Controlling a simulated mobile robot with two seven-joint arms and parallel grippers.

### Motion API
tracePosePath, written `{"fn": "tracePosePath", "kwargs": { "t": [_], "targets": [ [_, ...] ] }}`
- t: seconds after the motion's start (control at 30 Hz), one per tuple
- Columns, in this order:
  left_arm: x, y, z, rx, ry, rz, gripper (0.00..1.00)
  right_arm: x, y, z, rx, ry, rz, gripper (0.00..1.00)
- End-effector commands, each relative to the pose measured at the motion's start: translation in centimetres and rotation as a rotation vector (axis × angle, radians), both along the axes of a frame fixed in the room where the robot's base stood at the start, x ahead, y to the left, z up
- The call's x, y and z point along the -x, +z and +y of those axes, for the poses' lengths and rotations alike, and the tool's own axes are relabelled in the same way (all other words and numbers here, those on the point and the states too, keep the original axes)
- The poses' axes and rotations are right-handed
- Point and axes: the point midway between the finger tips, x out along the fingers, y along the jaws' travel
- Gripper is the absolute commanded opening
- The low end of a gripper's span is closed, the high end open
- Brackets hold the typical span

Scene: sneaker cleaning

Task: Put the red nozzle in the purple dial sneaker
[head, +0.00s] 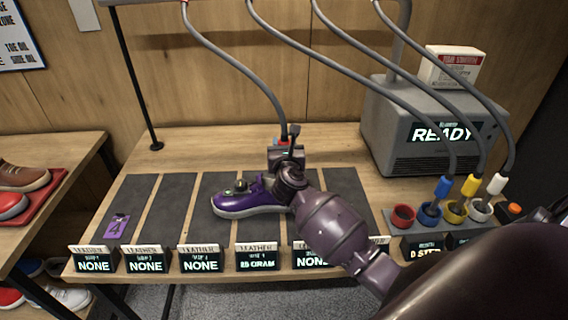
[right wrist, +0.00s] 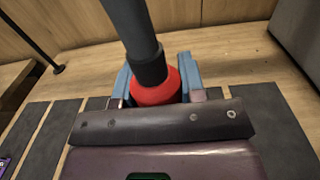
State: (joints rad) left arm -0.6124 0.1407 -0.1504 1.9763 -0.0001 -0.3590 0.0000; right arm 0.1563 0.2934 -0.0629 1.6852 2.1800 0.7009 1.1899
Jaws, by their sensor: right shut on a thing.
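The purple sneaker (head: 237,203) lies on a dark mat strip on the table, toe to the left, with a small greenish dial-like part on top. My right arm hides its heel end. My right gripper (head: 285,145) is shut on the red nozzle, above and behind the sneaker's heel side. In the right wrist view the red nozzle (right wrist: 158,92) sits between the blue fingers, with its grey hose (right wrist: 134,27) rising from it. Its tip is hidden. In the head view only a bit of red shows at the gripper. My left gripper is not in view.
Blue (head: 443,187), yellow (head: 469,187) and white (head: 495,184) nozzles stand in cups at the right. A red cup (head: 403,216) beside them is empty. A grey machine (head: 420,135) reads READY. Hoses hang overhead. Small display signs line the table's front edge. The left mat strips are mostly clear.

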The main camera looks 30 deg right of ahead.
Motion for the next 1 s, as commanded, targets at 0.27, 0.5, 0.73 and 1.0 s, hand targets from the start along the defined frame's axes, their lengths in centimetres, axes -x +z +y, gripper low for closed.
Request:
{"fn": "tracePosePath", "kwargs": {
  "t": [0.27,0.5,0.73,1.0],
  "targets": [
    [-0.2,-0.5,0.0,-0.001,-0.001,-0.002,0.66,0.0,-2.2,0.0,0.001,0.000,0.000,0.00],
    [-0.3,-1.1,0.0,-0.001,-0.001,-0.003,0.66,0.0,-5.4,0.0,0.001,0.000,0.000,0.00],
    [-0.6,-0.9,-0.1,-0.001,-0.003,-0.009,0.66,0.0,-5.7,0.0,0.000,0.000,-0.002,0.00],
    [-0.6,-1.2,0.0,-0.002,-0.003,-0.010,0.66,0.0,-6.1,0.0,0.000,0.000,-0.001,0.00]
  ]
}}
